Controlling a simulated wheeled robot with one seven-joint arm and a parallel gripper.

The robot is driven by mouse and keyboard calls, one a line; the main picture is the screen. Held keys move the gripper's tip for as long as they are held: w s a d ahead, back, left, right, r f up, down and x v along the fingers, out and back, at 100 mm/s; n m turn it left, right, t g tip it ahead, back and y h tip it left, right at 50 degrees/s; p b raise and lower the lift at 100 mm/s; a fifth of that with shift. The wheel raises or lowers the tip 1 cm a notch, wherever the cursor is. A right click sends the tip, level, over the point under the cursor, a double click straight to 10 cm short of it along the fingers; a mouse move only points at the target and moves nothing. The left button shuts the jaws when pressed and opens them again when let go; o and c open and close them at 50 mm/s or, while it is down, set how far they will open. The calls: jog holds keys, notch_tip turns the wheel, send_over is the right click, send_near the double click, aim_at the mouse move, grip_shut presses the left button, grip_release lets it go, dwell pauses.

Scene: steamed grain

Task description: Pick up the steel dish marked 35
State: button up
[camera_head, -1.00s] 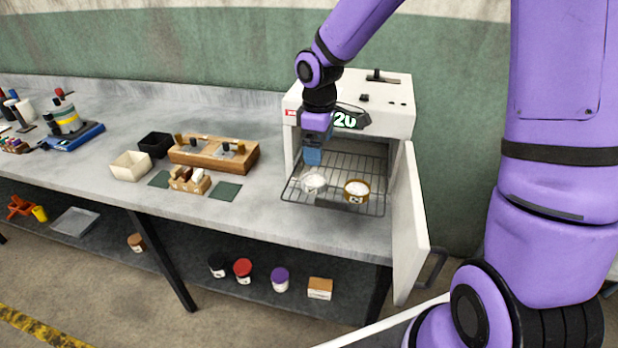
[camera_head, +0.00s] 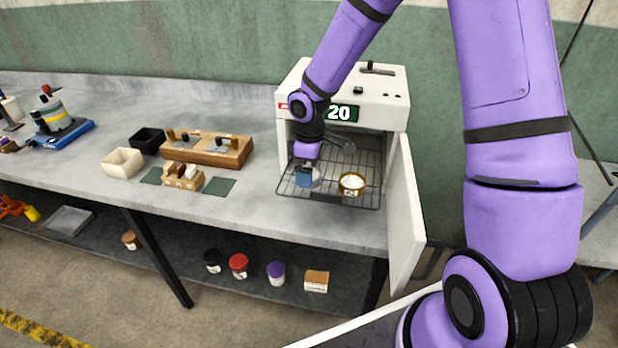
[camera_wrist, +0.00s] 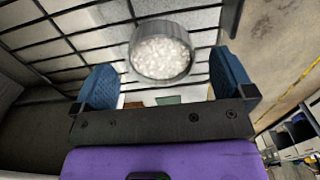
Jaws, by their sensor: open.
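A steel dish (camera_wrist: 160,50) filled with white grain sits on the wire rack, between my open fingers in the wrist view. In the head view the steel dish (camera_head: 314,173) is partly hidden by my gripper. My gripper (camera_head: 304,180) is low over the left part of the rack, pointing down; its blue fingers also show in the wrist view (camera_wrist: 165,80), spread apart on either side of the dish. The fingers do not visibly touch it. A brass-coloured dish (camera_head: 351,184) with white grain stands to the right on the same rack. No number on the steel dish is readable.
The wire rack (camera_head: 340,201) sticks out of a white oven (camera_head: 296,104) showing 20. Its open door (camera_head: 405,220) stands at the right. A wooden block holder (camera_head: 183,177), a wooden rack (camera_head: 208,155) and two small boxes lie on the bench to the left.

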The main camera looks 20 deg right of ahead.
jog(key=shift+f, duration=1.05)
jog(key=c, duration=1)
jog(key=shift+r, duration=0.15)
